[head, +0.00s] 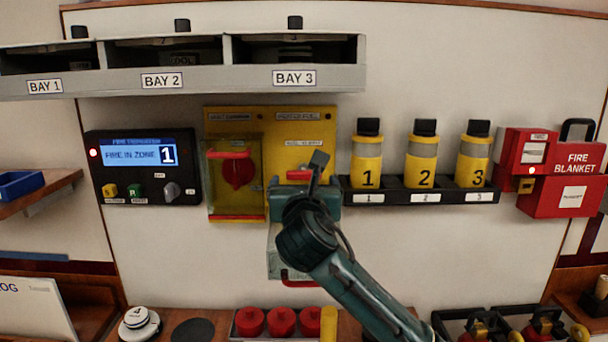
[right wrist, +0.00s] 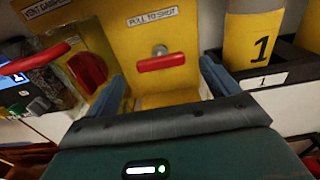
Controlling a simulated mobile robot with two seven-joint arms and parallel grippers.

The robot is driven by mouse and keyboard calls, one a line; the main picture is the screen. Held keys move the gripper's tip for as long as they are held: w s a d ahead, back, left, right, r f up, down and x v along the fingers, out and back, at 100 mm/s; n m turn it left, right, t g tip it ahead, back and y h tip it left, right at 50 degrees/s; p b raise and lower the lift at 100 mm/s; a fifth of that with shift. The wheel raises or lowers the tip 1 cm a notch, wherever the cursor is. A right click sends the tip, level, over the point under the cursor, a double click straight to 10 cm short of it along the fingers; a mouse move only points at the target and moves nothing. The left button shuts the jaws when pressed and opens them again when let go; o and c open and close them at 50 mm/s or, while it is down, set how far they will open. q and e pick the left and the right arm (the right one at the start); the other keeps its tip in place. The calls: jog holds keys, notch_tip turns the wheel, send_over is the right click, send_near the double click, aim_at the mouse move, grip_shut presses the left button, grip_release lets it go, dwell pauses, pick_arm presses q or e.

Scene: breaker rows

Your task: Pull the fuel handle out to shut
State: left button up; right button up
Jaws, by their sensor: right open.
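The fuel handle is a small red bar (head: 299,175) on the right half of a yellow wall panel (head: 262,114). In the right wrist view the red bar (right wrist: 161,63) sits on a short pale stem under a "PULL TO SHUT" label (right wrist: 153,16). My right gripper (head: 304,190) is in front of the panel's lower right part and hides some of it. In its wrist view the right gripper (right wrist: 163,82) is open, with one blue finger on each side of the handle and a gap to both. Whether the fingertips reach the bar's depth I cannot tell. My left gripper is out of view.
Left on the panel is a clear cover (head: 222,196) with a red handle and red knob. A fire display (head: 143,167) reads zone 1. Yellow numbered bottles stand on a black rack (head: 425,197) close right of the gripper. A grey bay shelf (head: 215,82) is above.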

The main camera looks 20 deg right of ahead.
aim_at(304, 176)
jog(key=shift+x, duration=1.65)
